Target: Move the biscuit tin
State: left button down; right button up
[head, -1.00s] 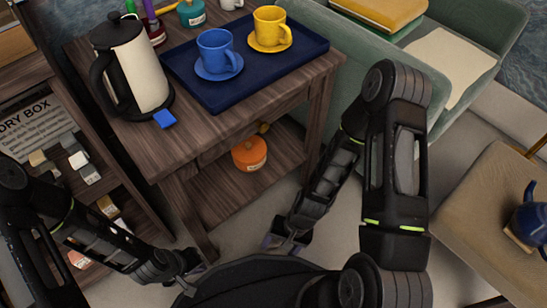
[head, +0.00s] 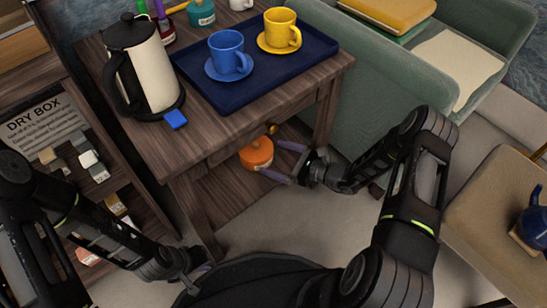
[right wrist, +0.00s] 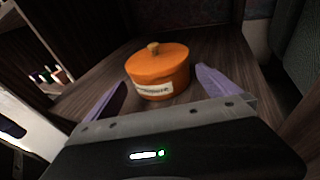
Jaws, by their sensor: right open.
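An orange round tin (head: 256,152) with a lid and a small knob sits upright on the lower shelf of the wooden side table. It also shows in the right wrist view (right wrist: 158,72), with a white label too small to read surely. My right gripper (head: 273,160) is open with its purple fingers toward the tin. In the right wrist view the tin lies ahead between the two fingers, and no grip on it shows. My left gripper (head: 202,268) is low at the left, beside the table's front leg; its fingers are small and partly hidden.
The side table (head: 185,150) carries a blue tray (head: 215,98) with a blue cup and a yellow cup, a kettle (head: 150,70) and a teal pot (head: 201,12). A table leg (head: 325,108) stands right of the tin. A green sofa (head: 375,85) is close on the right.

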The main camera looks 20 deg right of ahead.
aim_at(256, 153)
jog(key=b+x, duration=0.2)
jog(key=x, duration=0.4)
jog(key=shift+w+a+f+b, duration=0.1)
jog(key=shift+a+f+b, duration=0.15)
jog(key=shift+b, duration=0.1)
jog(key=shift+w+a, duration=0.4)
jog(key=shift+w, duration=0.1)
jog(key=shift+c, duration=0.2)
jog(key=c, duration=1.1)
